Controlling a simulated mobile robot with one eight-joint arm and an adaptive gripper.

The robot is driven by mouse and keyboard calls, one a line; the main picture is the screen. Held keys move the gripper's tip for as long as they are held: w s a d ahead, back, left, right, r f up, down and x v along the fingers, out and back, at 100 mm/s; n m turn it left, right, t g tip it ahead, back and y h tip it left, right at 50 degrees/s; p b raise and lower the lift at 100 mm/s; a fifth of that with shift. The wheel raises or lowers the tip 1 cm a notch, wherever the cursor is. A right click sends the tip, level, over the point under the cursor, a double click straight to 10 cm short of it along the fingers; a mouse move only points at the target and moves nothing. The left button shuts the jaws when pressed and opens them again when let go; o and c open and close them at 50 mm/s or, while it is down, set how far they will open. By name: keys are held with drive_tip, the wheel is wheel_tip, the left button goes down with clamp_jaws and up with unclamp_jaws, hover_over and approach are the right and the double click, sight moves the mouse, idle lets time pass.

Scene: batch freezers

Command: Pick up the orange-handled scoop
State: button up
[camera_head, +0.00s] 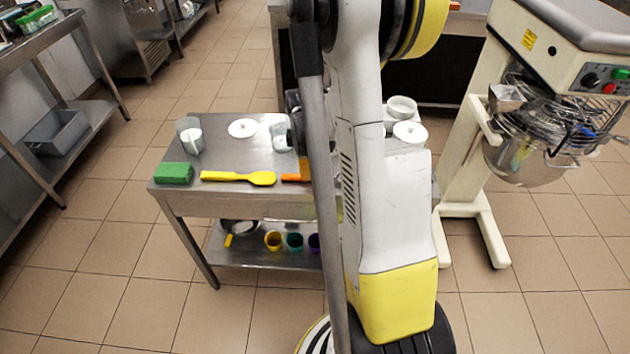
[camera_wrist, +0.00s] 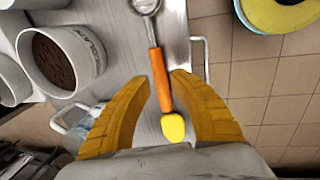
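The orange-handled scoop shows in the wrist view, with its orange handle (camera_wrist: 159,78) running up to a metal bowl (camera_wrist: 146,5) at the top edge. It lies on the grey metal table. In the head view only a bit of the orange handle (camera_head: 292,178) shows beside my arm; the rest is hidden. My gripper (camera_wrist: 167,78) is open, its two yellow-orange fingers on either side of the handle in the picture. I cannot tell how far above the handle the tips are. No grip on it shows.
A yellow spatula (camera_head: 238,178) lies just left of the scoop; its yellow end (camera_wrist: 173,127) shows between my fingers. A green block (camera_head: 174,173) lies at the table's left end. A white tub of brown powder (camera_wrist: 61,59) stands left of the scoop. A mixer (camera_head: 545,110) stands at right.

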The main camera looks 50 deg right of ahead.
sight(315, 178)
drive_tip(key=f+b, duration=0.1)
drive_tip(key=f, duration=0.2)
drive_tip(key=f+b, duration=0.1)
drive_tip(key=shift+w+d+f+b, duration=0.3)
drive_tip(key=shift+w+d+f, duration=0.05)
drive_tip(key=shift+d+f, duration=0.05)
drive_tip(key=shift+r, duration=0.1)
clamp_jaws()
